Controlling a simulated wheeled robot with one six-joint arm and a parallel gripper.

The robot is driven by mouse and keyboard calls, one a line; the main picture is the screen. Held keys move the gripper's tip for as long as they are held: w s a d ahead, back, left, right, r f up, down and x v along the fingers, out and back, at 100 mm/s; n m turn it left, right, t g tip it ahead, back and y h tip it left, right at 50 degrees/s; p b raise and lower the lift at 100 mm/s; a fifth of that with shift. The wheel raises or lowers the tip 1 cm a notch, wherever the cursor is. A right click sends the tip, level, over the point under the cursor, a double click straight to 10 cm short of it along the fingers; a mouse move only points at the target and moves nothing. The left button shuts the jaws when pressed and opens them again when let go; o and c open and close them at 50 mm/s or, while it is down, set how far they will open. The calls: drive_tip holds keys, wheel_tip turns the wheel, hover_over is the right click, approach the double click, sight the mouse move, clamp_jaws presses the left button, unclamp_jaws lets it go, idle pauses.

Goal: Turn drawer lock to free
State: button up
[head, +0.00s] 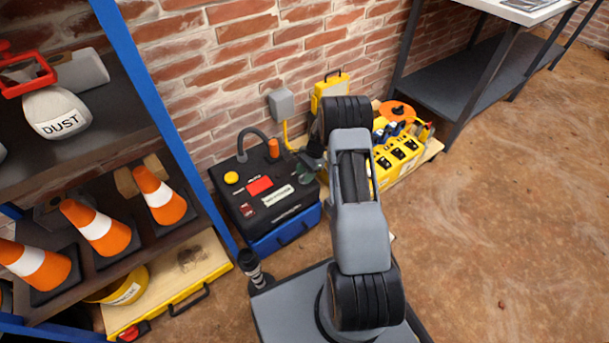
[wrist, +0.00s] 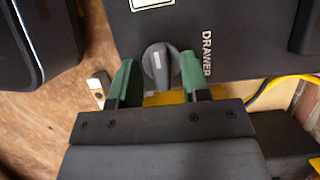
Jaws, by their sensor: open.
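The drawer lock (wrist: 157,62) is a round dark grey knob with a pale mark, beside the word DRAWER on a black panel (wrist: 238,35) in the wrist view. My gripper (wrist: 158,75) is open, with one green finger on each side of the knob. The fingers look close to the knob, but I cannot tell whether they touch it. In the head view, a black box (head: 265,185) with a blue drawer (head: 285,232) stands against the brick wall.
A blue-posted shelf with traffic cones (head: 95,227) stands at the left. A yellow battery rack (head: 398,155) is right of my arm. A grey wall box (head: 281,104) with a yellow cable is behind. The floor (head: 500,220) at the right is clear.

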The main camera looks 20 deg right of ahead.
drive_tip(key=shift+c, duration=0.2)
clamp_jaws()
idle(0.3)
drive_tip(key=m+t+p, duration=0.1)
drive_tip(key=m+p, duration=0.1)
drive_tip(key=m, duration=0.1)
drive_tip(key=shift+s+r, duration=0.1)
drive_tip(key=m+t+p, duration=0.1)
drive_tip(key=m, duration=0.1)
drive_tip(key=m+t+p, duration=0.1)
drive_tip(key=m, duration=0.2)
drive_tip(key=shift+s+a+m+h, duration=0.1)
drive_tip(key=shift+m+h, duration=0.2)
drive_tip(key=shift+h, duration=0.1)
drive_tip(key=m+t+h, duration=0.1)
drive_tip(key=m, duration=0.3)
drive_tip(key=shift+f, duration=0.2)
drive_tip(key=m+h+b, duration=0.1)
drive_tip(key=m, duration=0.1)
drive_tip(key=m+t, duration=0.1)
drive_tip(key=m, duration=0.2)
drive_tip(key=shift+h+b, duration=0.4)
drive_tip(key=shift+m, duration=0.3)
